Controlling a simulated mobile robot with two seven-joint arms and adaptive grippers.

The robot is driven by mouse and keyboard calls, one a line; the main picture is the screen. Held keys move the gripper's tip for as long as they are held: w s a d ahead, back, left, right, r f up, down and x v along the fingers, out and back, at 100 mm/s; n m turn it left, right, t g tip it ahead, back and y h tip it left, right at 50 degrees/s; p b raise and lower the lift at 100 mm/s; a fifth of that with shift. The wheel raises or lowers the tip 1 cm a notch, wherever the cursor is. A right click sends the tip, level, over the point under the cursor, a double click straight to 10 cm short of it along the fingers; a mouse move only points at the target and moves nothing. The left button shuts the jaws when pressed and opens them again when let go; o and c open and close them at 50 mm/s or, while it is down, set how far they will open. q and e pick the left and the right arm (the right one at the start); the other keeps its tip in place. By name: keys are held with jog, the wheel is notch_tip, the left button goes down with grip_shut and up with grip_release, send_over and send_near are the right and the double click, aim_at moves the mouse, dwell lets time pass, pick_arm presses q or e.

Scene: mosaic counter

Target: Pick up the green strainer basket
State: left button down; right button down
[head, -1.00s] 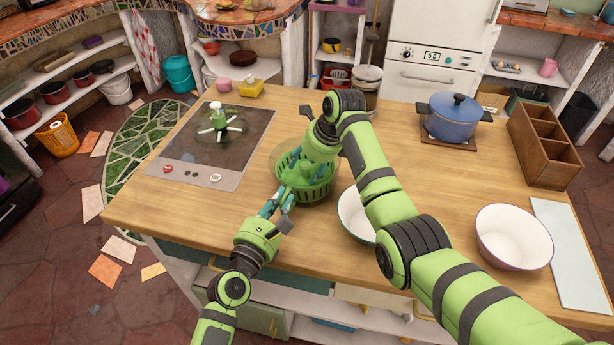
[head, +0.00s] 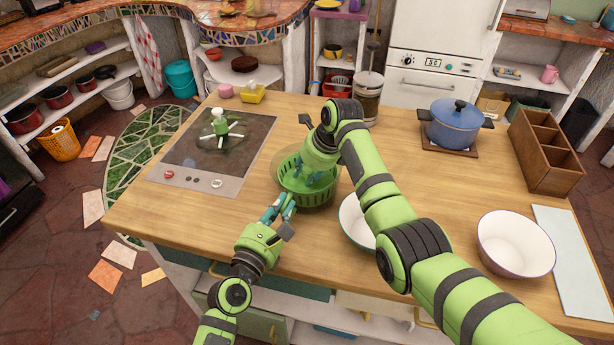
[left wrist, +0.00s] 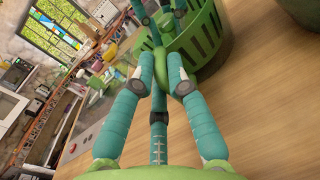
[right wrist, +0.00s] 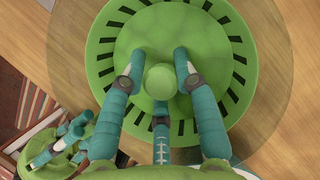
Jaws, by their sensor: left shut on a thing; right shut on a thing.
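The green strainer basket (head: 316,198) stands on the wooden counter, its slotted wall showing. In the right wrist view I look down into the basket (right wrist: 100,75); a round green knob (right wrist: 160,82) is at its middle. My right gripper (head: 316,178) reaches down into the basket, shut, with its fingers (right wrist: 157,70) at either side of the knob. My left gripper (head: 288,203) is shut at the basket's near-left rim. In the left wrist view its fingertips (left wrist: 163,78) close on a green part by the slotted wall (left wrist: 205,40). The exact contact is partly hidden.
A clear round rim (head: 279,160) shows around the basket. A white bowl (head: 354,222) is partly behind my right arm. A blue pot (head: 455,128), wooden box (head: 545,150) and another white bowl (head: 515,245) stand right.

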aim_at(307, 169)
pick_arm(q)
jog(key=shift+r, duration=0.1)
pick_arm(e)
notch_tip(307, 169, up, 18)
jog(key=shift+f, duration=0.2)
pick_arm(q)
jog(key=c, duration=1.2)
grip_release()
jog(key=shift+o, duration=0.2)
